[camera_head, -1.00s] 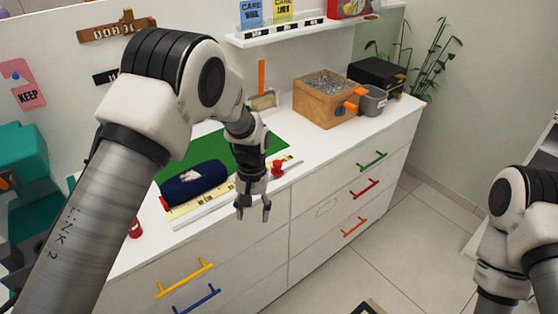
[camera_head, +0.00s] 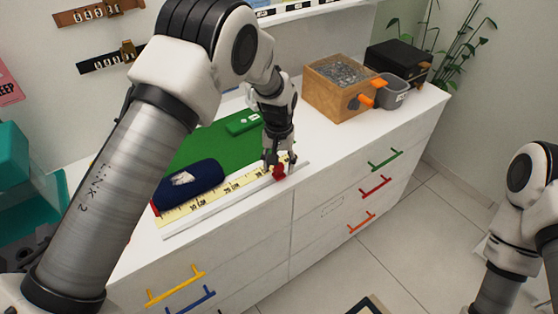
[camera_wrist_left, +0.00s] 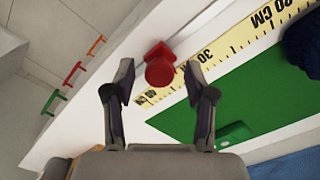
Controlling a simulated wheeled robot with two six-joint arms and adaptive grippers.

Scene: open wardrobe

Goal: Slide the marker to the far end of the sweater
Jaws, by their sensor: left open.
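The red marker (camera_head: 279,172) sits on a white rail (camera_head: 215,213) along the dresser top's front edge. The dark blue folded sweater (camera_head: 190,184) lies on the green mat, left of the marker; part of it shows at the wrist view's right edge (camera_wrist_left: 305,42). My left gripper (camera_head: 279,164) points down at the marker. In the left wrist view its open fingers (camera_wrist_left: 157,82) stand either side of the red marker (camera_wrist_left: 160,66), with gaps visible and no grip. My right arm shows at the right; its gripper is out of frame.
A yellow measuring tape (camera_head: 207,200) runs between the rail and the green mat (camera_head: 207,147). A small green object (camera_head: 242,123) lies on the mat. A wooden box (camera_head: 336,100) of grey pieces and a grey bin (camera_head: 392,93) stand to the right. The rail left of the marker looks clear.

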